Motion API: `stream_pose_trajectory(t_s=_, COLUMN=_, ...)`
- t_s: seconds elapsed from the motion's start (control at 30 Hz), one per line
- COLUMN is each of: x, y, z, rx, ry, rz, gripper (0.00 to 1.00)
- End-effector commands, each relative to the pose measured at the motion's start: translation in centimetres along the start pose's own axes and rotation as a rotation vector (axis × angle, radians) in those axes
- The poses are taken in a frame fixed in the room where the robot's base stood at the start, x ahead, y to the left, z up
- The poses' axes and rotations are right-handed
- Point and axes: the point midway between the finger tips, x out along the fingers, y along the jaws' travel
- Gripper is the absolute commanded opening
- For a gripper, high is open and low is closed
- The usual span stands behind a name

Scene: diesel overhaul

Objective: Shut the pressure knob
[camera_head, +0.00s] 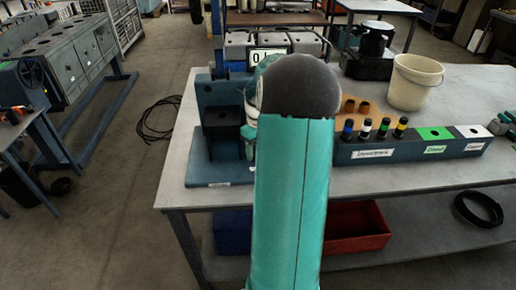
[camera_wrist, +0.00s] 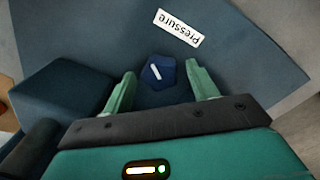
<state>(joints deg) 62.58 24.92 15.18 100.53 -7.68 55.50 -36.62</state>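The pressure knob (camera_wrist: 157,72) is a small dark blue, many-sided knob with a white line on it. In the wrist view it stands on a blue-grey base plate (camera_wrist: 235,55), beside a white label (camera_wrist: 179,27) reading "Pressure". My gripper (camera_wrist: 160,82) is open, with its two green fingers on either side of the knob and a visible gap to each. In the head view my arm hides the knob and the gripper; the blue press-like stand (camera_head: 222,120) on the bench shows left of my arm.
The grey bench (camera_head: 420,165) carries a blue rack (camera_head: 400,148) with coloured-band pieces, a white bucket (camera_head: 414,82) and a digital display (camera_head: 268,55). A blue block (camera_wrist: 62,95) stands left of my fingers. A red bin (camera_head: 355,228) sits below.

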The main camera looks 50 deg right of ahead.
Motion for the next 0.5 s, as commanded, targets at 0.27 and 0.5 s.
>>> stream_pose_trajectory(t_s=0.27, x=0.0, y=0.0, z=0.0, rx=0.000, ry=0.000, rz=0.000, gripper=0.59)
stream_pose_trajectory(t_s=0.5, x=-2.4, y=0.1, z=-0.1, rx=0.000, ry=0.002, rz=0.003, gripper=0.59)
